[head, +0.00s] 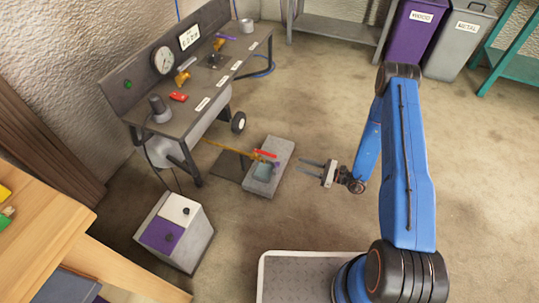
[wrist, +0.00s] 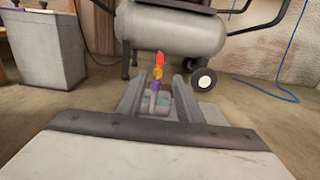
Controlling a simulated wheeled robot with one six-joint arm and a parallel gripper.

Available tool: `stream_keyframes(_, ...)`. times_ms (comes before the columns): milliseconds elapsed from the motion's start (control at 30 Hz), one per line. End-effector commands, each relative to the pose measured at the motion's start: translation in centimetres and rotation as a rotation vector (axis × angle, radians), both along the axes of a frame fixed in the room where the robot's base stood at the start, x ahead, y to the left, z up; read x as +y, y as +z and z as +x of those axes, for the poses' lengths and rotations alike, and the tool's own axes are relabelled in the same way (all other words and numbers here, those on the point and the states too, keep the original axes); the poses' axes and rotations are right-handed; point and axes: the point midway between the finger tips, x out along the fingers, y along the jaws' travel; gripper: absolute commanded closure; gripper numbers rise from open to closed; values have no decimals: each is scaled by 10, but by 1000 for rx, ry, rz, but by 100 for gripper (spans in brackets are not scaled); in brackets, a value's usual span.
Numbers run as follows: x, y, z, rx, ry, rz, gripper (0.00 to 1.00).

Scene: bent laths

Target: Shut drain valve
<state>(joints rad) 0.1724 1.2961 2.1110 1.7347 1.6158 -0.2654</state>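The drain valve sits low on the floor at the end of a brass pipe (head: 225,147) that runs out from under the bench. In the head view it has a red lever (head: 265,153) lying roughly along the pipe. In the wrist view the red lever (wrist: 160,59) stands above an orange-brass body (wrist: 157,73) and a purple part (wrist: 155,86). A grey block-like tray (head: 281,148) with a bluish recess lies beneath the valve. My gripper (head: 300,165) is open and empty, right of the valve and apart from it, its fingers pointing at it.
A bench (head: 222,90) carries a gauge (head: 162,60), brass fittings and a red item (head: 178,97); its wheel (head: 238,122) is near the pipe. A grey-purple box (head: 176,232) stands at lower left. The floor right of the tray is clear up to my arm.

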Motion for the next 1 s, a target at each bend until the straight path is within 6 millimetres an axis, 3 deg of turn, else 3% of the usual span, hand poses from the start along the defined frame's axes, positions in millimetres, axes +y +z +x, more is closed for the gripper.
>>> stream_keyframes(267, 17, -3, 6, 3, -4, 0, 67)
stream_keyframes(1000, 126, -3, 45, 2, -3, 1, 67)
